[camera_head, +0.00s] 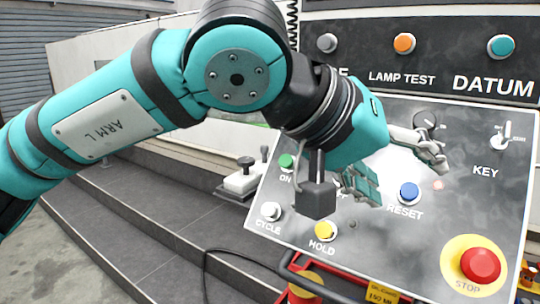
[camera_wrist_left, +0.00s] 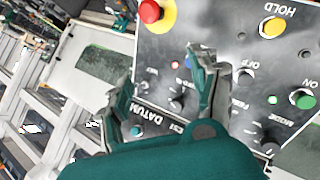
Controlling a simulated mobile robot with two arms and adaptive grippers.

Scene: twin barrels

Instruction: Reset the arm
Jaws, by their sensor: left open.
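The blue button labelled RESET (camera_head: 409,193) sits on the grey slanted control panel (camera_head: 300,232). My left gripper (camera_head: 408,177) is in front of the panel with its two fingers spread, one on the upper right and one on the lower left. It appears empty. The RESET button shows just beneath the gap between the fingers; I cannot tell how far the fingers are from the panel. In the left wrist view the open fingers (camera_wrist_left: 160,75) point toward the panel, and the RESET button is mostly hidden by a finger. My right gripper is not in view.
A large red STOP button (camera_head: 480,264) on a yellow base is at lower right. A yellow HOLD button (camera_head: 326,230), a green ON button (camera_head: 286,161) and a white CYCLE button (camera_head: 271,211) are at left. A KEY switch (camera_head: 502,139) is at right.

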